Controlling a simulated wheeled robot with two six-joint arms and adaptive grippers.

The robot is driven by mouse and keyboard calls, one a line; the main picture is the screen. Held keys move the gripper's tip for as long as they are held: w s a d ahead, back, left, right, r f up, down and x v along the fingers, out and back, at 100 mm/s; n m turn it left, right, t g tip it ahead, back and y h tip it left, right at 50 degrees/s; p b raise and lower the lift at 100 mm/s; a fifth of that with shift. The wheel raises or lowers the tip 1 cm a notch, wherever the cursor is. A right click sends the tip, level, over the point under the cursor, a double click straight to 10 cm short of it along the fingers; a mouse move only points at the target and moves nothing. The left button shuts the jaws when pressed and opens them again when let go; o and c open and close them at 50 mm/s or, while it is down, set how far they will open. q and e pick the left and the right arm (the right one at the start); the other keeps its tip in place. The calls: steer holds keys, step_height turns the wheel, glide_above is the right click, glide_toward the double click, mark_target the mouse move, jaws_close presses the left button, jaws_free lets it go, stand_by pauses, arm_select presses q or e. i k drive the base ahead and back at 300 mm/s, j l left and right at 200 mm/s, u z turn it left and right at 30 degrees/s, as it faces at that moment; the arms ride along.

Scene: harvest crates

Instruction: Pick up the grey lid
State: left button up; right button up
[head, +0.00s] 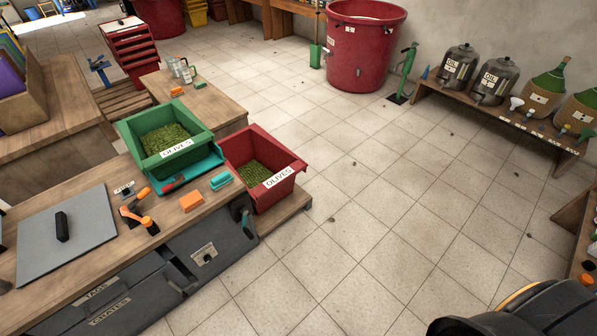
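The grey lid (85,240) is a flat, square grey panel with a black upright handle (62,227) near its middle. It lies flat on the wooden workbench (12,267) at the left of the head view. Nothing rests on it apart from its handle. Neither of my grippers shows in this view, and nothing is touching the lid.
Right of the lid lie an orange-and-black tool (139,213), an orange block (191,202) and a teal block (220,181). A green olive crate (190,162) stands behind them; a red olive crate (290,185) stands beyond the bench. Open tiled floor (380,200) lies to the right.

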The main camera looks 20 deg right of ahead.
mark_target(51, 238)
steer(key=u, duration=1.5)
